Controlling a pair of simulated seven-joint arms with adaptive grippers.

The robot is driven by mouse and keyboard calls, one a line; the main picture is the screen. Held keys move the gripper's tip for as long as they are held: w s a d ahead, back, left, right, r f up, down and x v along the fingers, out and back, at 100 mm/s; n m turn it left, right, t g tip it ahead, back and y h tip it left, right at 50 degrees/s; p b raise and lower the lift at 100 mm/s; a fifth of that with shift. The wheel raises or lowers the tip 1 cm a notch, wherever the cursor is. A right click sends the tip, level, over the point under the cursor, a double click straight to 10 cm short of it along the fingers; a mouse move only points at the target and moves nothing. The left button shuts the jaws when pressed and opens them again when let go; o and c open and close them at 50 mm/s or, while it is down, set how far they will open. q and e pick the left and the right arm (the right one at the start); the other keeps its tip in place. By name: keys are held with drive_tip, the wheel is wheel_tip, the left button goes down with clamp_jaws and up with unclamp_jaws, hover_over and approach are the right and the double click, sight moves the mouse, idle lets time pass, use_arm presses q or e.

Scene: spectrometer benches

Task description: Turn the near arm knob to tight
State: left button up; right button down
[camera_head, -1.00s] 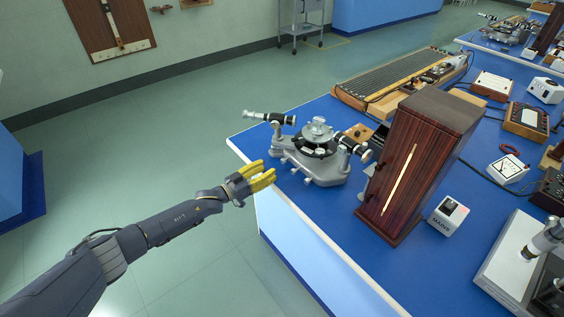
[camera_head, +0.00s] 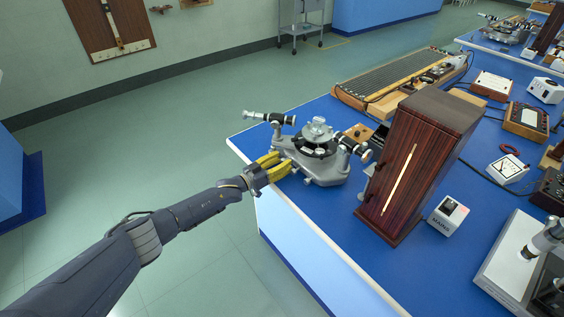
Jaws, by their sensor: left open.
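The grey spectrometer (camera_head: 322,172) stands near the left corner of the blue bench. It has a round table on top, one black telescope arm to the upper left and another to the right. My left gripper (camera_head: 280,166), with yellow fingers, is open at the spectrometer's near left side, its fingertips at the base's edge. Small knobs are on that side, partly hidden by the fingers. I cannot tell which one is the near arm knob, nor whether the fingers touch it. My right gripper is not in view.
A tall dark wooden cabinet (camera_head: 417,165) stands just right of the spectrometer. A long grooved wooden instrument (camera_head: 398,79) lies behind. The bench's left edge runs under my left forearm, with open floor to the left.

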use_arm(q)
clamp_jaws()
idle(0.3)
drive_tip(key=m, duration=0.4)
drive_tip(key=shift+r, duration=0.15)
